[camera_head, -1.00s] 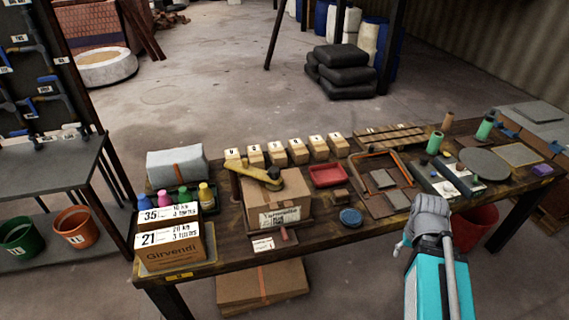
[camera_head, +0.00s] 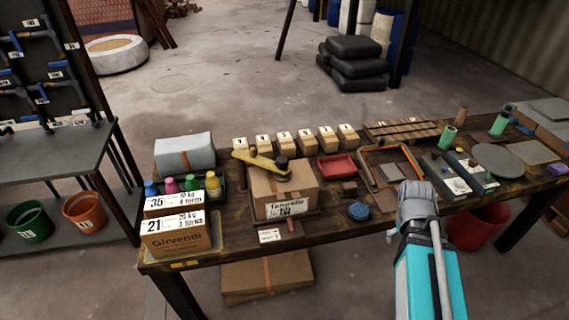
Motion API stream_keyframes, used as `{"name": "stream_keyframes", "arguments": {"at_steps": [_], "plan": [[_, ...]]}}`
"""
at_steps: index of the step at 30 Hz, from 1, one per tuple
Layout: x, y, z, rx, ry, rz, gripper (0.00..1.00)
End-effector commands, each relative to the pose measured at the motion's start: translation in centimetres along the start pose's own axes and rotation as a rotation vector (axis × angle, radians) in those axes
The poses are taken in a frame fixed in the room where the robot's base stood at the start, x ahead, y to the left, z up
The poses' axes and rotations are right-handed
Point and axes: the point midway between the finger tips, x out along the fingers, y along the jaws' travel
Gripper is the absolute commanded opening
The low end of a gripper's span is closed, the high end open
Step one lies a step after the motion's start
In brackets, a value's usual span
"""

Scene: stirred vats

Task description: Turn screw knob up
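A yellow clamp-like arm (camera_head: 253,160) lies over a cardboard box (camera_head: 284,190) on the workbench. A dark round knob (camera_head: 282,163) sits at its right end, above the box top. It is the only knob-like part I make out, and its thread is too small to see. My arm, teal with a grey end (camera_head: 417,200), rises at the lower right, over the bench's front edge. The grey end is well to the right of the knob and apart from it. No fingers can be made out, so I cannot tell if my gripper is open or shut.
The wooden workbench (camera_head: 338,228) is crowded. Label-topped cartons (camera_head: 175,240) and small coloured bottles stand left. A row of numbered blocks (camera_head: 284,141) lines the back. A red tray (camera_head: 336,166) and blue disc (camera_head: 358,211) lie right of the box.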

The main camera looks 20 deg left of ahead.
Motion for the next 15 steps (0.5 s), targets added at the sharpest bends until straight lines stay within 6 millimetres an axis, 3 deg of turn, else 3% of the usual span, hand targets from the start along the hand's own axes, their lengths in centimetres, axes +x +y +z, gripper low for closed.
{"name": "stream_keyframes", "arguments": {"at_steps": [6,15], "plan": [[1.1,-2.6,-3.1,-0.281,0.012,0.174,0.93],[1.0,-7.4,-7.3,-0.699,0.005,0.448,0.93]]}}
